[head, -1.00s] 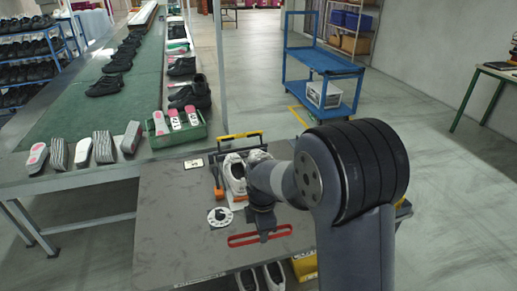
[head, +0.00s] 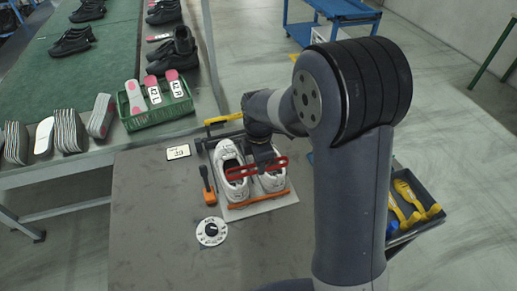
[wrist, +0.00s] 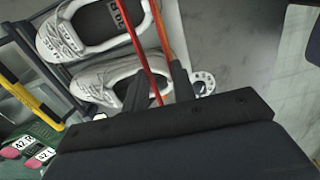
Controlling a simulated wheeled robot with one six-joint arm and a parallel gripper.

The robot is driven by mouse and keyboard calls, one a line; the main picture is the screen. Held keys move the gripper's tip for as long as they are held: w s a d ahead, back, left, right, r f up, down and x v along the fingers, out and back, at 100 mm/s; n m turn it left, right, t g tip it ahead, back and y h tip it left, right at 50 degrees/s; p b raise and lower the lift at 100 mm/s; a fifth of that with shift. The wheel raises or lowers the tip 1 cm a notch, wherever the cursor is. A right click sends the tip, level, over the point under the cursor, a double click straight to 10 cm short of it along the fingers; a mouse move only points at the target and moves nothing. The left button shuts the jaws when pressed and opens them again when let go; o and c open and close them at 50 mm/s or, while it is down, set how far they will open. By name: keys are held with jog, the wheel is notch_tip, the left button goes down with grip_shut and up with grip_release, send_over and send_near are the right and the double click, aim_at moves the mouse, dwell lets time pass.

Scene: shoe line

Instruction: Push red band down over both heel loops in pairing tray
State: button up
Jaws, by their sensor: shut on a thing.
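My gripper (wrist: 157,92) is shut on the red band (wrist: 138,45), which stretches out beyond the fingers as a long narrow loop. In the head view the red band (head: 243,171) lies across the backs of two white shoes, the left shoe (head: 229,159) and the right shoe (head: 271,182). They stand side by side on the pale pairing tray (head: 263,207), with an orange bar along its near edge. In the wrist view the band passes over the heel ends, beside the orange bar (wrist: 162,25). I cannot tell whether it touches the heel loops, which are not distinct.
An orange-handled tool (head: 209,189) lies left of the tray, with a white dial disc (head: 211,231) in front. A label card (head: 178,152) lies behind. A dark bin (head: 416,211) with yellow tools stands right. A green crate (head: 158,112) sits back left. The near-left table is clear.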

jog(key=shift+s+f+b, duration=0.1)
jog(key=shift+f+b, duration=1.8)
jog(key=shift+f, duration=0.65)
jog(key=shift+f, duration=0.2)
jog(key=o, duration=1)
jog(key=shift+o, duration=0.2)
jog(key=shift+r, duration=0.15)
notch_tip(320, 180, up, 9)
jog(key=p, duration=0.6)
jog(key=shift+f, duration=0.25)
notch_tip(320, 180, down, 7)
jog(key=b, duration=0.4)
jog(key=shift+b, duration=0.4)
jog(key=shift+r, duration=0.15)
